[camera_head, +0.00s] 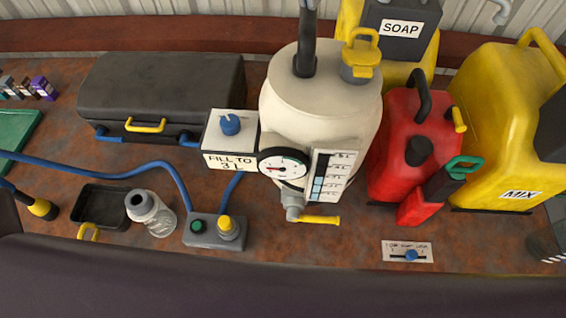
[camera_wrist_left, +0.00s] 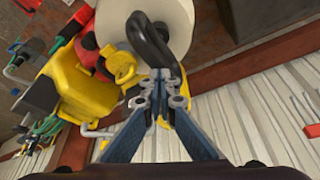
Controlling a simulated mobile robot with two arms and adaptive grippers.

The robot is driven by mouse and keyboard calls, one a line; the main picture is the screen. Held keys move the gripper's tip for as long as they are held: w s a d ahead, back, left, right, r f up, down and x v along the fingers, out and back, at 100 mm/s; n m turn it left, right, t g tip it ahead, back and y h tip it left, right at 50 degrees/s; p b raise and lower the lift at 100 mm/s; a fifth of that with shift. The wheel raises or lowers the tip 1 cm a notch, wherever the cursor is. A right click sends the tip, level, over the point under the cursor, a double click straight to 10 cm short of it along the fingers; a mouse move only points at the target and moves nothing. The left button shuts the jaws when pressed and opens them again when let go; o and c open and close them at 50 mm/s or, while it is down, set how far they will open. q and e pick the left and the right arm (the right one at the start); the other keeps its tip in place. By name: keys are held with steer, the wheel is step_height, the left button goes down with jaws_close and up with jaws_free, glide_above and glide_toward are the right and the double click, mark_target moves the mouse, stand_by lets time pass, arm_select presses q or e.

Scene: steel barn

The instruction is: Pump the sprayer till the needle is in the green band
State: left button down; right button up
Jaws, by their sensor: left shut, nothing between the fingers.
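The cream sprayer tank (camera_head: 318,100) stands upright in the middle of the bench. Its black pump handle (camera_head: 305,62) rises from the top and runs out of the upper edge; it shows as a thick black loop in the left wrist view (camera_wrist_left: 150,42). A round gauge (camera_head: 283,166) on its front has a red needle that seems to point left; the green band is too small to place surely. A level strip (camera_head: 333,177) is beside it. My left gripper (camera_wrist_left: 159,82) is shut and empty, its fingertips close at the handle; contact is unclear. My right gripper is not in view.
A yellow cap (camera_head: 361,57) sits on the tank. A red can (camera_head: 396,150) and a yellow MIX can (camera_head: 490,120) crowd its right. A FILL TO 3 L box (camera_head: 229,140) and black case (camera_head: 160,90) are left. A yellow-handled tap (camera_head: 318,220) sticks out in front.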

arm_select(q)
steer(key=shift+f+b, duration=0.3)
steer(key=shift+f, duration=0.3)
step_height(320, 180, up, 8)
steer(key=p, duration=0.6)
steer(key=shift+p, duration=0.4)
steer(key=shift+f, duration=0.1)
steer(key=shift+f+b, duration=2.85)
steer(key=shift+f, duration=0.95)
step_height(320, 180, up, 8)
steer(key=p, duration=0.6)
steer(key=shift+f, duration=0.15)
steer(key=shift+f, duration=0.1)
